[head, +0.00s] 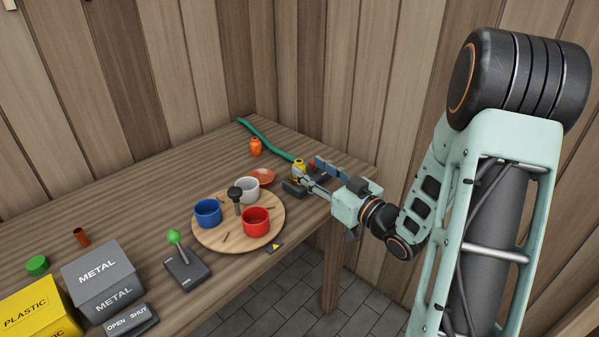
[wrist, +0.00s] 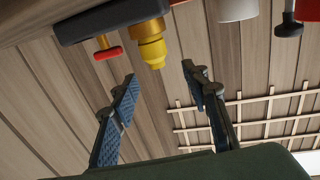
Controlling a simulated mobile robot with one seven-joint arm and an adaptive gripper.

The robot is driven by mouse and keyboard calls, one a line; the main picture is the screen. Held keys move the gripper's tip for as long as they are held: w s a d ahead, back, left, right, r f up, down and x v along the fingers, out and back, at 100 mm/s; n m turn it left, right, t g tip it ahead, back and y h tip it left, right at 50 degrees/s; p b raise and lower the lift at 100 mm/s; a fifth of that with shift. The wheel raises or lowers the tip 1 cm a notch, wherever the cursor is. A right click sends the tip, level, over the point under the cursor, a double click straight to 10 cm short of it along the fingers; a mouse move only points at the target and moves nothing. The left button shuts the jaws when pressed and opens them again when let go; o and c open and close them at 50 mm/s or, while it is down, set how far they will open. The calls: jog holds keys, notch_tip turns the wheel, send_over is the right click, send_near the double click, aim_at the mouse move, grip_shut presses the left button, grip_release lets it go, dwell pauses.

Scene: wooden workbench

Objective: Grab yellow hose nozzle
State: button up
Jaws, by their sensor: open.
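The yellow hose nozzle (head: 298,166) stands near the far right end of the workbench, at the end of a green hose (head: 265,139). In the wrist view the nozzle (wrist: 152,52) points between my fingertips, with a brass-coloured part above it. My gripper (head: 308,178) is open and reaches in from the right, close to the nozzle. In the wrist view my gripper (wrist: 160,76) has a finger on each side with a gap to the nozzle, and nothing is held. In the head view the nozzle's lower part is partly hidden by the gripper.
A red handle (wrist: 108,53) is just left of the nozzle in the wrist view, below a dark bar (wrist: 85,22). A round wooden board (head: 215,238) with blue, white and red cups lies nearby.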

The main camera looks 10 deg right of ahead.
aim_at(302, 165)
jog(key=x, duration=0.2)
jog(key=f+b+x, duration=0.1)
jog(key=x, duration=0.1)
jog(key=shift+w, duration=0.15)
jog(key=shift+w+a+r, duration=0.1)
jog(key=shift+w+a, duration=0.15)
jog(key=shift+w, duration=0.3)
grip_shut()
jog(key=shift+s, duration=0.1)
